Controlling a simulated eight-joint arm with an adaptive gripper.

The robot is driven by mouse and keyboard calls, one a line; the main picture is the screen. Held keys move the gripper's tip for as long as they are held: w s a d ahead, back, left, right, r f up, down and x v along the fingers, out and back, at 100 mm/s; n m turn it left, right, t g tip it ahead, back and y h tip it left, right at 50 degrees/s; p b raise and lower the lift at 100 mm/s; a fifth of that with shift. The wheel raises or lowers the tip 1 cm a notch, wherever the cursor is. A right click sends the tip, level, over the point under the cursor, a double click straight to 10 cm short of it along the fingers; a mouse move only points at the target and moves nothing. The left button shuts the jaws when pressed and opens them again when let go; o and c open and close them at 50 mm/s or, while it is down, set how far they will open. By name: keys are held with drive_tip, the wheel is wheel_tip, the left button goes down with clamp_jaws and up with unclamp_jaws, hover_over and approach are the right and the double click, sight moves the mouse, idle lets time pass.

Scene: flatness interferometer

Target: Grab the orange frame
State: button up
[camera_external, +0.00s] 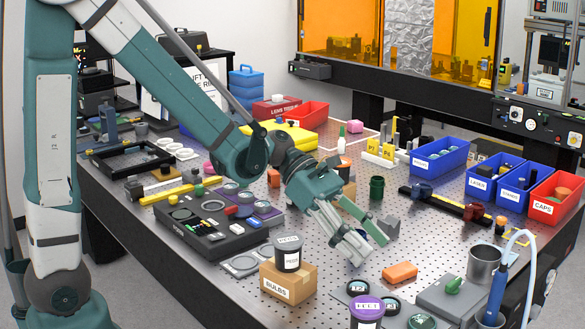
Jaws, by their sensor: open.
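A flat orange piece (400,272) with rounded edges lies on the perforated table at the front right; I cannot tell whether it has a frame's opening. A smaller orange block (273,178) stands farther back, left of my arm. My gripper (371,245) is open, with its fingers pointing down and to the right. It is above and left of the flat orange piece and apart from it. Nothing shows between the fingers.
A cardboard box (289,283) labelled BULBS, with a dark jar on it, stands left of my gripper. A grey box (450,298) and metal cup (483,266) stand to the right. Blue bins (440,158) line the back right.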

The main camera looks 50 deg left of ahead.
drive_tip(key=w+a+f+n+t+y+p, duration=0.1)
drive_tip(key=w+a+n+t+y+p, duration=0.15)
drive_tip(key=w+a, duration=1.05)
drive_tip(key=n+y+p, duration=0.6)
drive_tip(key=n, duration=0.1)
hover_over(273, 172)
drive_tip(key=s+d, duration=0.3)
drive_tip(key=d, duration=1.5)
wheel_tip(273, 172, down, 4)
drive_tip(key=shift+d+r+m+t+h, duration=0.1)
drive_tip(key=shift+r+m+t+h, duration=0.05)
drive_tip(key=shift+m+t+h, duration=0.1)
drive_tip(key=a+f+n+y+p, duration=0.1)
drive_tip(key=a+n+y+p, duration=0.1)
drive_tip(key=a, duration=1.7)
drive_tip(key=shift+w+f+n, duration=0.15)
drive_tip(key=shift+f+n, duration=0.15)
drive_tip(key=shift+n, duration=0.2)
drive_tip(key=shift+f, duration=0.1)
drive_tip(key=shift+x, duration=1.2)
drive_tip(key=shift+x, duration=2.6)
